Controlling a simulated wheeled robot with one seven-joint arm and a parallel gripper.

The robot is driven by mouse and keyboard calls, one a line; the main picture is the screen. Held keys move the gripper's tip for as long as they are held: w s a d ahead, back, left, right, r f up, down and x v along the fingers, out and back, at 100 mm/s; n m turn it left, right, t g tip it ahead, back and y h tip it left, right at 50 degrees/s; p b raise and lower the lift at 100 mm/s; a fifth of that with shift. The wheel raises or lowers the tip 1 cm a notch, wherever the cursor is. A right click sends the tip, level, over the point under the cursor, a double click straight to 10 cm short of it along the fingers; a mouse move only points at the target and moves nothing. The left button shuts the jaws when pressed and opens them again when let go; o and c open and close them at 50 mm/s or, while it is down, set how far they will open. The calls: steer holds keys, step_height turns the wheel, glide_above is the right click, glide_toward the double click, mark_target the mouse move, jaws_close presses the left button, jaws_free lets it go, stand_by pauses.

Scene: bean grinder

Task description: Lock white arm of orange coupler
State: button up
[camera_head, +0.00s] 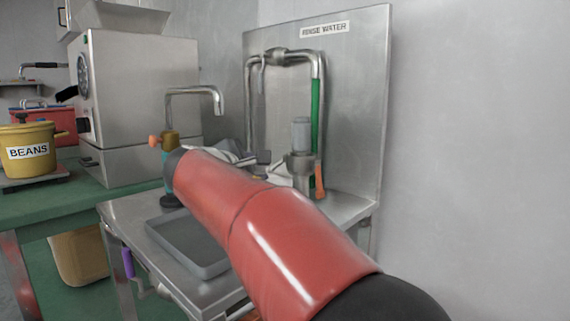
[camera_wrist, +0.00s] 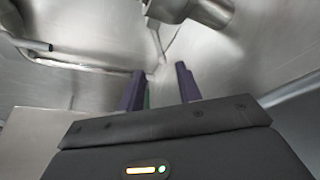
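An orange piece (camera_head: 319,181), likely the orange coupler, hangs at the lower end of a green hose (camera_head: 315,105) on the right side of the sink stand. I cannot make out its white arm clearly in the head view. My gripper (camera_wrist: 160,70) is open in the wrist view, its two purple fingers apart. A thin pale rod (camera_wrist: 157,42) shows just beyond the fingertips; I cannot tell what it belongs to. A sliver of green shows beside the left finger. In the head view my red arm hides most of the gripper area.
The steel backboard (camera_head: 358,110) stands behind the sink stand with bent pipes (camera_head: 281,57). A grey tray (camera_head: 190,245) lies on the stand's left. A second tap (camera_head: 196,91) and another orange fitting (camera_head: 155,141) stand left. A yellow beans pot (camera_head: 28,165) stands far left.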

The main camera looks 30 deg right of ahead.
mark_target(273, 167)
steer(key=x, duration=1.1)
steer(key=shift+w+d, duration=0.15)
steer(key=shift+d, duration=0.05)
steer(key=shift+c, duration=0.2)
jaws_close()
